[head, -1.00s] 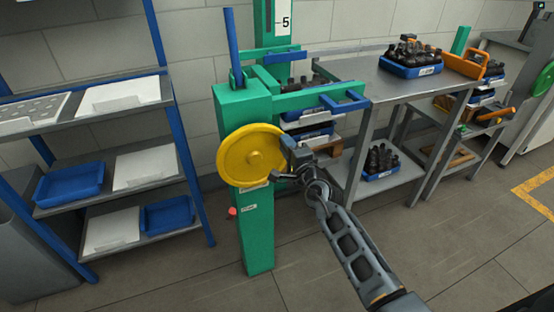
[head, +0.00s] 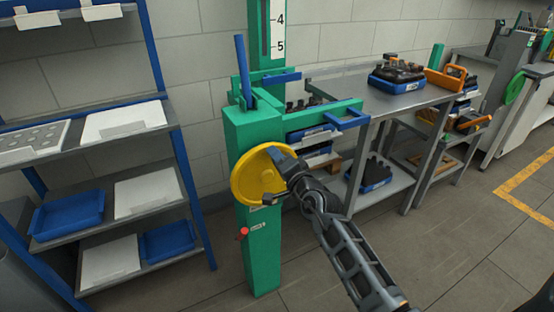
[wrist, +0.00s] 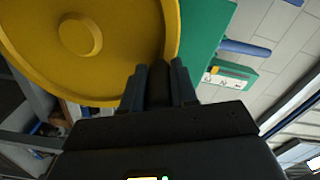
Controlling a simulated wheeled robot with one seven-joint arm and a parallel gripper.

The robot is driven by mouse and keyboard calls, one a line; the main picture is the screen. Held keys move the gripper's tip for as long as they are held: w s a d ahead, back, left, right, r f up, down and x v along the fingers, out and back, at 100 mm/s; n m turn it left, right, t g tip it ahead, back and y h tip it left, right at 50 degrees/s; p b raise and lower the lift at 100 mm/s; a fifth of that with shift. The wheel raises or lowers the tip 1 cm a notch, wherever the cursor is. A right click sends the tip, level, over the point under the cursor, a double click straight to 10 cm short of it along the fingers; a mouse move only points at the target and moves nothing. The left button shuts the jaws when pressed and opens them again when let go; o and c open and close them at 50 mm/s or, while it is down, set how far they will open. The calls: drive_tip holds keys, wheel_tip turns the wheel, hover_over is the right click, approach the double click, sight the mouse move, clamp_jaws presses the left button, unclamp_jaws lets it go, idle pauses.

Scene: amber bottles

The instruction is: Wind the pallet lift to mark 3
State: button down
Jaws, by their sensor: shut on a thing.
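The pallet lift is a green post (head: 255,140) with a yellow handwheel (head: 254,180) on its front. Its scale (head: 277,30) shows the numbers 4 and 5; mark 3 is out of frame. A blue bar (head: 280,77) crosses the mast below the 5. My gripper (head: 285,165) is at the upper right of the wheel and partly covers it. In the wrist view the wheel (wrist: 125,25) fills the upper left, and my fingers (wrist: 159,85) are shut around the wheel's dark handle (wrist: 160,76).
A steel table (head: 345,85) with a crate of bottles (head: 397,76) stands at right. A shelf rack (head: 185,190) stands close at left. A red knob (head: 243,234) sits low on the post. Floor at right is clear.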

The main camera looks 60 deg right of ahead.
drive_tip(key=shift+w+a+r+n, duration=0.2)
drive_tip(key=shift+w+a+n, duration=0.15)
drive_tip(key=shift+a+n, duration=0.2)
drive_tip(key=c, duration=0.9)
unclamp_jaws()
drive_tip(key=shift+f, duration=0.1)
drive_tip(key=shift+p+v, duration=0.65)
drive_tip(key=shift+v, duration=3.25)
